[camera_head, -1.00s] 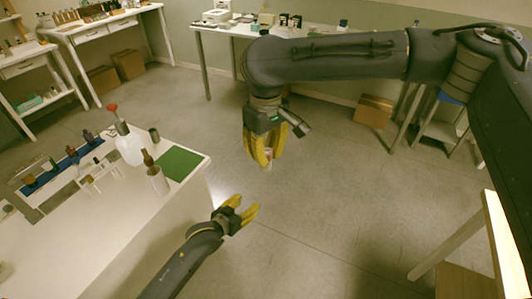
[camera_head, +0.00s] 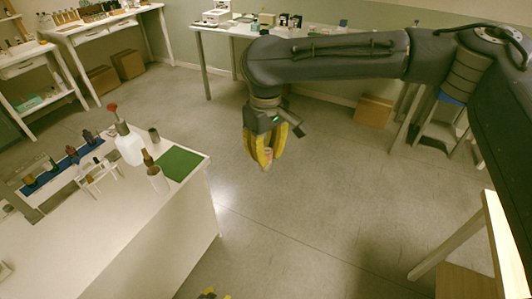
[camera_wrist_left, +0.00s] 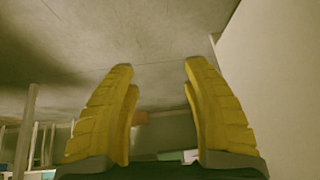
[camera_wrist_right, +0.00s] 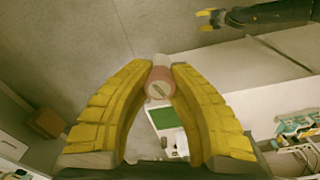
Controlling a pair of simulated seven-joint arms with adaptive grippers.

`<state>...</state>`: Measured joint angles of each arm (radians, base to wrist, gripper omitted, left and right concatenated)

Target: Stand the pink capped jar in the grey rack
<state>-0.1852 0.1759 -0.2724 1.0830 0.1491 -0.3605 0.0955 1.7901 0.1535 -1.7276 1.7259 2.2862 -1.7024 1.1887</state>
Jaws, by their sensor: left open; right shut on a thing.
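My right gripper (camera_head: 264,163) is shut on the pink capped jar (camera_wrist_right: 160,82) and holds it in the air, beyond the right edge of the white table. In the right wrist view the jar sits between the fingertips, its pale round end facing the camera. My left gripper (camera_wrist_left: 159,70) is open and empty, mostly below the head view.
Dark bottles line a blue strip (camera_head: 50,173). The table's front is clear.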

